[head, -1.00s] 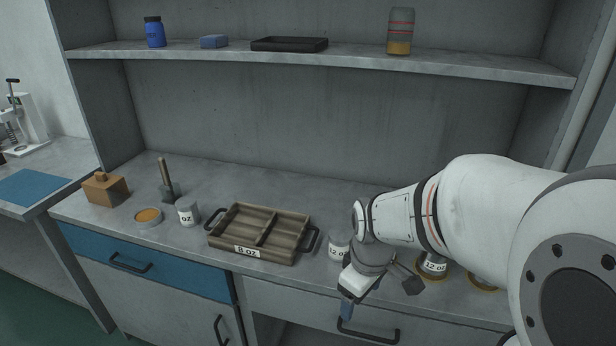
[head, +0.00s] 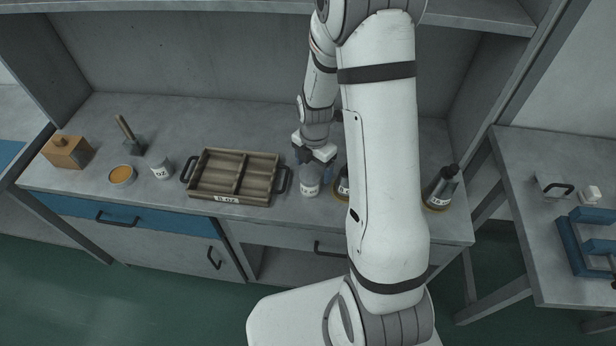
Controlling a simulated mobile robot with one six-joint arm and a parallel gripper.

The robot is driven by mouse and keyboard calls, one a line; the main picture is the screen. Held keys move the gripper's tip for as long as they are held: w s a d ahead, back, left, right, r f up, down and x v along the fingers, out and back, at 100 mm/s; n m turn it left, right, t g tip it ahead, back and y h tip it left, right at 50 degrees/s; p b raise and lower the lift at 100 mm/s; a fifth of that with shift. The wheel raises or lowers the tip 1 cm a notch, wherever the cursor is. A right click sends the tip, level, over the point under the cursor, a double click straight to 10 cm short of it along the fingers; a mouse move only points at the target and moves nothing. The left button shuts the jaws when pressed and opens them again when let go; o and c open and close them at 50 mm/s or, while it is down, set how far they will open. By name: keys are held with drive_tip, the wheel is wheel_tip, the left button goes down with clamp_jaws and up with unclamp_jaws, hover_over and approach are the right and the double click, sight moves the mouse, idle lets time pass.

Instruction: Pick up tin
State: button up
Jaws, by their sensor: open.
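A light grey tin (head: 310,183) stands upright on the bench, just right of the wooden tray (head: 212,203) marked 8 OZ. My gripper (head: 316,163) is open, pointing down at this tin's top. One finger shows at the tin's upper left; the other is partly hidden, so I cannot tell whether they touch it. A white tin (head: 160,168) with OZ lettering stands left of the tray. A third labelled container (head: 342,187) is mostly hidden behind my arm.
A dark bottle (head: 441,188) stands in an amber ring at the bench's right. A shelf (head: 480,14) overhangs the back. Bench behind the tray is clear.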

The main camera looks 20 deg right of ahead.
sight(311, 174)
drive_tip(key=shift+s+a+f+p, duration=0.15)
drive_tip(key=shift+f+p, duration=0.1)
drive_tip(key=shift+f, duration=0.75)
drive_tip(key=shift+s+a+f+p, duration=0.15)
drive_tip(key=shift+f+p, duration=0.15)
drive_tip(key=shift+f, duration=0.75)
drive_tip(key=shift+s+a+f+p, duration=0.15)
drive_tip(key=shift+f+p, duration=0.1)
drive_tip(key=shift+f, duration=0.75)
drive_tip(key=c, duration=1.1)
drive_tip(key=shift+w+r, duration=0.1)
drive_tip(key=shift+r+b, duration=0.75)
drive_tip(key=shift+r, duration=4.2)
